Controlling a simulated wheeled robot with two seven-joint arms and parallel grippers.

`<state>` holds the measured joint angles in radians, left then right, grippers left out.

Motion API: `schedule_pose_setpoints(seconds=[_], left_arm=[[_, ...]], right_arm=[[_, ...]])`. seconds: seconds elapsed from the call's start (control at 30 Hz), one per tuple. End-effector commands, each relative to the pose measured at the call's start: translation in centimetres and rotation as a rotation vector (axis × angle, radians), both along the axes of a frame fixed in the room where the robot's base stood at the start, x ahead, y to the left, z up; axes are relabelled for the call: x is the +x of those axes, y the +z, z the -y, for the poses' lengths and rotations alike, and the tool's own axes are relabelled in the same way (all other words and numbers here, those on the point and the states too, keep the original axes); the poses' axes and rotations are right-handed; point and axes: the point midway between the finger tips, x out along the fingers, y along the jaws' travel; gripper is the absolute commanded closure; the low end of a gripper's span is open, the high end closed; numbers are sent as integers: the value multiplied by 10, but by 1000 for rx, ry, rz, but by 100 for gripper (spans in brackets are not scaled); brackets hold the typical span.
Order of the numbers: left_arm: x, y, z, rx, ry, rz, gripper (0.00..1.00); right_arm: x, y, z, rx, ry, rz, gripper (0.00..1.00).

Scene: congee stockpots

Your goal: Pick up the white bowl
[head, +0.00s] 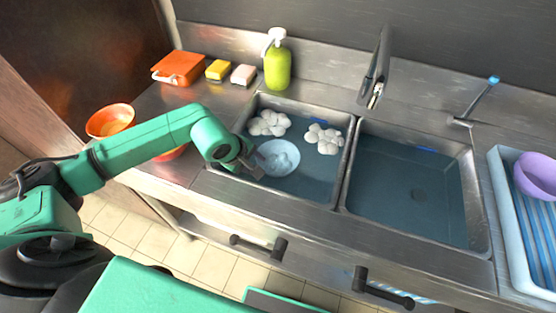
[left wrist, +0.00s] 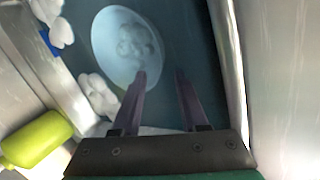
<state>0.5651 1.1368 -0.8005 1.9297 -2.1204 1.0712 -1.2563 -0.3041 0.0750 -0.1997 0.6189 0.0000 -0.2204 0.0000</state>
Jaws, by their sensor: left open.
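The white bowl (head: 278,158) lies in the left sink basin, looking bluish, with pale lumps in it that look like foam. It also shows in the left wrist view (left wrist: 106,50), at the upper left of the fingertips. My left gripper (head: 250,167) is open at the bowl's left side in the head view. In the left wrist view its two fingers (left wrist: 161,76) are apart with nothing held between them. The left fingertip overlaps the bowl's rim in the picture; I cannot tell whether it touches. My right gripper is not in view.
White foam clumps (head: 323,139) lie in the left basin (head: 318,192). The right basin (head: 412,188) looks empty of dishes. A green soap bottle (head: 277,66), a faucet (head: 375,72) and an orange bowl (head: 110,121) stand around. A purple bowl (head: 537,174) sits in the rack at right.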

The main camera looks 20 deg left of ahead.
Motion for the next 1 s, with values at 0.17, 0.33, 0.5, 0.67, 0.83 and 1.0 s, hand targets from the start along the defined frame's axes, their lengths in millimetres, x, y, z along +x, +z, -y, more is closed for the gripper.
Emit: schedule_pose_setpoints(seconds=[0.17, 0.33, 0.5, 0.67, 0.83, 1.0], left_arm=[[13, -27, 10, -3, 1, -3, 57], [20, -43, 12, 0, 0, -1, 57], [20, -43, 11, 0, 0, -1, 68], [20, -43, 11, 0, 0, -1, 100], [19, -43, 11, 1, 0, -3, 100], [19, -44, 11, 2, 1, -4, 100]], right_arm=[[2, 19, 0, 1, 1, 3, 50], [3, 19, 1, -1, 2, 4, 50], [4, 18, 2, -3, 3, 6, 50], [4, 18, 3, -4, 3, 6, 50], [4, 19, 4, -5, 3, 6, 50], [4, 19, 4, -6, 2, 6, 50]])
